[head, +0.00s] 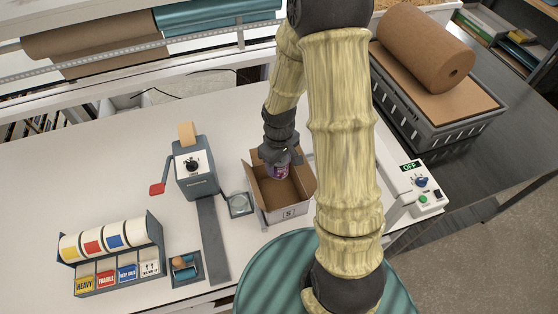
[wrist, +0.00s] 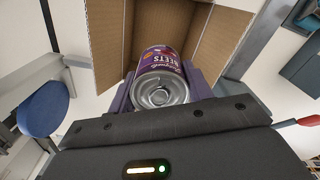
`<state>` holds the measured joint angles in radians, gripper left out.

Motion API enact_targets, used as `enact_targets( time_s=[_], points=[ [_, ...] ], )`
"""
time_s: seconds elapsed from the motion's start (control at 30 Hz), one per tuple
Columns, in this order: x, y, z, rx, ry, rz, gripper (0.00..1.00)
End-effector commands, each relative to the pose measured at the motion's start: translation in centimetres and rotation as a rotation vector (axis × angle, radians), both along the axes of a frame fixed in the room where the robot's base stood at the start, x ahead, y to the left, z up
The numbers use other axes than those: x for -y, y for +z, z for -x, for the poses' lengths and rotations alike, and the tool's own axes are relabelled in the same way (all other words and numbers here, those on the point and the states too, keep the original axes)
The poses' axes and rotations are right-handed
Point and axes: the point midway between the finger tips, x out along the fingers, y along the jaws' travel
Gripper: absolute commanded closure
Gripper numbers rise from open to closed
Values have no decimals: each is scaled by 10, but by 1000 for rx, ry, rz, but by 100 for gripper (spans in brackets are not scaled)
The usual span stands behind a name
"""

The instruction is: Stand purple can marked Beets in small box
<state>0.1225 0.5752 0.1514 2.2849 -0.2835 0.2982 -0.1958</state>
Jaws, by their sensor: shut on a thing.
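The purple can marked Beets (wrist: 160,70) is held between the fingers of my gripper (wrist: 160,98) in the wrist view. Its metal end faces the camera and the Beets label reads on its side. In the head view the can (head: 279,172) shows just below my gripper (head: 279,157), within the outline of the small open cardboard box (head: 291,213) marked S. The box flaps (wrist: 222,40) stand open around the can in the wrist view. Whether the can touches the box floor cannot be told.
A grey tape dispenser (head: 195,175) with a red handle and a small tray (head: 239,204) stand left of the box. A label rack (head: 110,250) is at the front left. A control panel (head: 422,190) and a crate with a brown paper roll (head: 425,52) are at the right.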

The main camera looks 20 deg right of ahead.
Motion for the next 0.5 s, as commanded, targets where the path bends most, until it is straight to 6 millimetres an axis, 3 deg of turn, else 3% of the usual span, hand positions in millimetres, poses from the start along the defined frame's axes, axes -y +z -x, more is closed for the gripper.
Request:
enact_targets(
  time_s=[0.5],
  points=[
    [0, -36, 0, 0, -1, 0, 76]
  ],
)
